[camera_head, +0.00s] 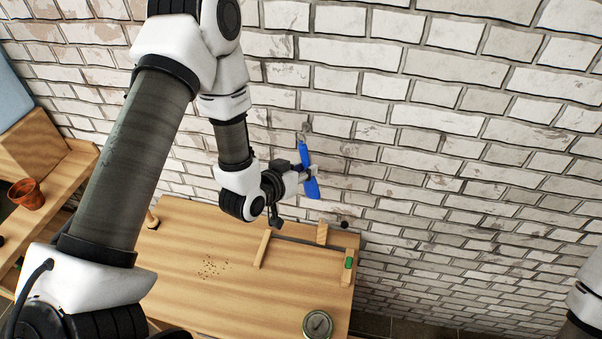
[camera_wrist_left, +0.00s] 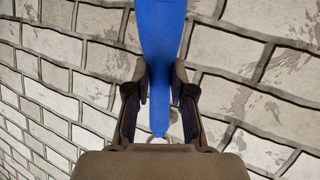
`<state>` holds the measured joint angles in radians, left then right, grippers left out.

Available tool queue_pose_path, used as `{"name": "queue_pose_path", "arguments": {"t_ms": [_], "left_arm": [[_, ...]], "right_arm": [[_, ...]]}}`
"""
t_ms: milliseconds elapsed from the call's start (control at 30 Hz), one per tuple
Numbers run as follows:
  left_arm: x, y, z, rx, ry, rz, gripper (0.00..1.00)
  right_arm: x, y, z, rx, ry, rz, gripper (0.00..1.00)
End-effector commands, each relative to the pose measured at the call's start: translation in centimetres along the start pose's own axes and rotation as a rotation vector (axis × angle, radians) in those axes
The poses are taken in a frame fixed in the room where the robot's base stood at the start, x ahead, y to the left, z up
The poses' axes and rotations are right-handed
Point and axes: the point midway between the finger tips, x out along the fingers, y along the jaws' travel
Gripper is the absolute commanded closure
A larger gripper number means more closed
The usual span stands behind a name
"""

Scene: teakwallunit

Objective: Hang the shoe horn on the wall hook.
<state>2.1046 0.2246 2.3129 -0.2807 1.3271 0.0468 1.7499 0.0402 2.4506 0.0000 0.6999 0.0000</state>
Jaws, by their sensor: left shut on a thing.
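The blue shoe horn (camera_head: 304,153) is in my left gripper (camera_head: 308,172), in front of the brick wall and above the wooden bench top. It stands nearly upright, slightly tilted, with parts showing above and below the fingers. In the left wrist view the shoe horn (camera_wrist_left: 162,32) runs between the two fingers of the left gripper (camera_wrist_left: 160,88), wide end at the top and narrow end toward the palm. A small greyish thing shows just above the horn's upper end in the head view; I cannot tell whether it is the wall hook or whether they touch. My right gripper is out of view.
The bench top (camera_head: 215,288) below carries a round tin (camera_head: 317,324), small dark specks, wooden strips (camera_head: 262,248) and a green item (camera_head: 348,262). A terracotta pot (camera_head: 27,193) stands at the left. The brick wall (camera_head: 470,160) right of the horn is clear.

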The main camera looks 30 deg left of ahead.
Motion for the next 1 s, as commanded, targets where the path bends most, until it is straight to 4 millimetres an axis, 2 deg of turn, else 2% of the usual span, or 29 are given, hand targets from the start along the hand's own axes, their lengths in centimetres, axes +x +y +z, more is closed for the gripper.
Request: {"name": "queue_pose_path", "arguments": {"t_ms": [267,500,1000], "left_arm": [[1.7,-0.7,-0.8,0.0,0.001,-0.001,1.0],[3.0,-1.2,-0.2,0.0,0.001,-0.001,1.0],[3.2,-1.3,-0.2,0.0,0.0,-0.001,1.0]], "right_arm": [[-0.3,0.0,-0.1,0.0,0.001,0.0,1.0],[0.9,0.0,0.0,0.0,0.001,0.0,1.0],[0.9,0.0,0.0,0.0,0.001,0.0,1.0]]}}
